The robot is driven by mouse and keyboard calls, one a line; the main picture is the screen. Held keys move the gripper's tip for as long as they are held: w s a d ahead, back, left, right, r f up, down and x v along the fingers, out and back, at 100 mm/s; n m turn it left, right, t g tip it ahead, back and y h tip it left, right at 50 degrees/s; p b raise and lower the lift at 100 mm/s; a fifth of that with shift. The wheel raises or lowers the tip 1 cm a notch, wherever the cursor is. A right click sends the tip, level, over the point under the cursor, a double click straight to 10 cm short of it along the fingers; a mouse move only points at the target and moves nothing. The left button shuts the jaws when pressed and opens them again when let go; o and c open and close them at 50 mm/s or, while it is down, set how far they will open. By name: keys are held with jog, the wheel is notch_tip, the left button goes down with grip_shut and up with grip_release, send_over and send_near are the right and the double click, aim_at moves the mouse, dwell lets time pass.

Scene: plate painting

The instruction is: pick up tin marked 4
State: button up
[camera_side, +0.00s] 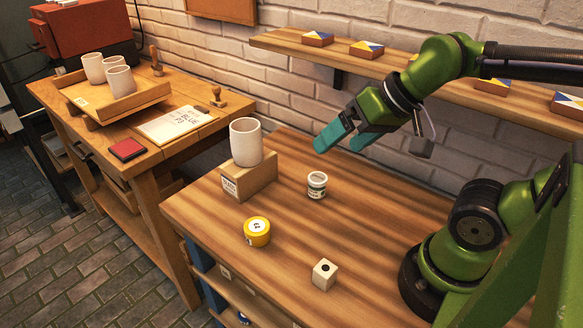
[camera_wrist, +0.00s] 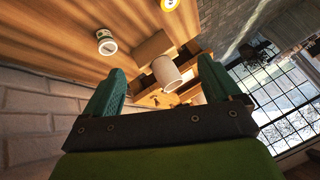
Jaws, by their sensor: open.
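A yellow tin (camera_side: 257,232) with a white label on its lid stands on the wooden workbench (camera_side: 300,270). A smaller white-and-dark-green tin (camera_side: 317,185) stands behind it, to the right of the wooden block. I cannot read a clear 4 on either. The wrist view shows the yellow tin (camera_wrist: 169,4) cut by the top edge and the white-and-green tin (camera_wrist: 106,42) at upper left. My gripper (camera_side: 336,141) is raised above the back of the bench, its teal fingers apart and empty. It is above and behind both tins and touches neither.
A pale cube (camera_side: 324,275) with a dark dot sits near the front. A shelf (camera_side: 400,70) with small boxes runs along the brick wall. A second table (camera_side: 75,120) holds cups in a tray.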

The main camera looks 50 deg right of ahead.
jog(key=w+a+f+n+g+h, duration=0.1)
jog(key=w+a+f+n+g, duration=0.3)
jog(key=w, duration=0.3)
jog(key=w+a+f+n+g+h, duration=0.1)
jog(key=w+a+f+n+g, duration=0.2)
jog(key=w+a, duration=0.4)
jog(key=m, duration=0.1)
send_near(257, 225)
jog(key=f, duration=0.5)
jog(key=shift+w+a+f, duration=0.2)
jog(key=shift+a, duration=0.15)
jog(key=f, duration=0.5)
jog(key=shift+s+d+f, duration=0.1)
jog(key=shift+s+d, duration=0.05)
jog(key=shift+d, duration=0.15)
jog(key=c, duration=1.2)
